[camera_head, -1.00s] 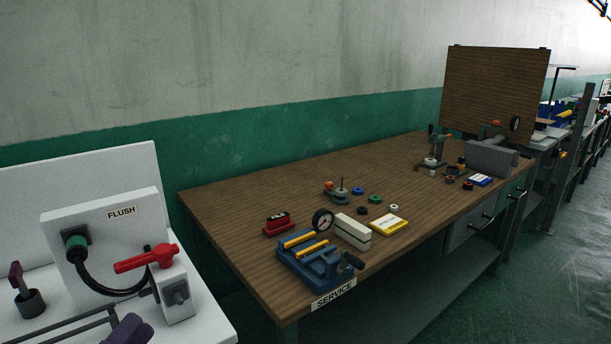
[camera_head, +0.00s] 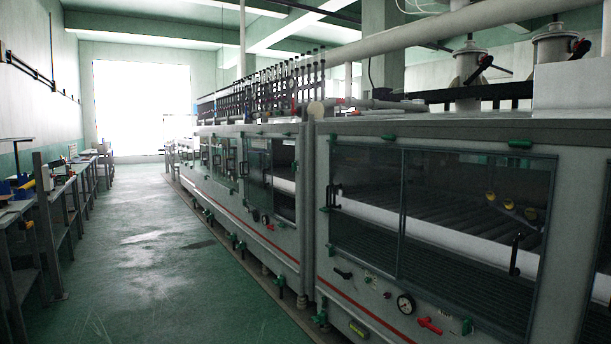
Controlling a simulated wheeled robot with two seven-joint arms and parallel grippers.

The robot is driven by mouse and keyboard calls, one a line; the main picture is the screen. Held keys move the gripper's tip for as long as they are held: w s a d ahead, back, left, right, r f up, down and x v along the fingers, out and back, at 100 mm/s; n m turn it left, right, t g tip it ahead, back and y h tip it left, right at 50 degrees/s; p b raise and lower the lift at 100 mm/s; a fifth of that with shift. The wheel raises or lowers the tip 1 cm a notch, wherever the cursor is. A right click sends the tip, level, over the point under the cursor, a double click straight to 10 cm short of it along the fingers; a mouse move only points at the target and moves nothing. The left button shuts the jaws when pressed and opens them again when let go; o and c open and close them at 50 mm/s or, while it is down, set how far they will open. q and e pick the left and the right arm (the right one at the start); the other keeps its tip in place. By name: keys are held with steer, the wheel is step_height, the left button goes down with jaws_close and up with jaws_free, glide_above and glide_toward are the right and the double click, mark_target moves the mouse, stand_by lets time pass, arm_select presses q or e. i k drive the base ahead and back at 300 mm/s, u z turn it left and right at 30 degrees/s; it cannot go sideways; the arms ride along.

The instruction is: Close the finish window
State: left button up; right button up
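A long grey wet-line machine runs down the right side, with a row of windows along its front. The nearest window (camera_head: 440,215) has two dark panes in a grey frame, with a black handle (camera_head: 515,254) on the right pane and another (camera_head: 333,197) at the left edge. Rollers and a white bar show behind the glass. A second window (camera_head: 258,168) is on the module further along, and smaller ones recede beyond it. No finish label is readable, so I cannot tell which window is the finish one, or whether any pane is ajar. Neither gripper is in view.
Green clips surround the nearest window. A pressure gauge (camera_head: 405,304) and a red lever (camera_head: 429,325) sit below it. Pipes and valves stand on top of the machine. Benches (camera_head: 50,225) line the left wall. The green floor aisle (camera_head: 150,260) between is clear.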

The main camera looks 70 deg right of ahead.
mark_target(251, 187)
steer(key=z, duration=0.8)
steer(key=i, duration=0.8)
steer(key=z, duration=1.8)
steer(key=i, duration=4.65)
steer(key=u, duration=0.1)
steer(key=k, duration=1.25)
steer(key=u, duration=0.7)
steer(key=i, duration=1.15)
steer(key=u, duration=1.2)
steer(key=i, duration=2.4)
steer(key=z, duration=1.45)
steer(key=i, duration=0.95)
steer(key=z, duration=1.1)
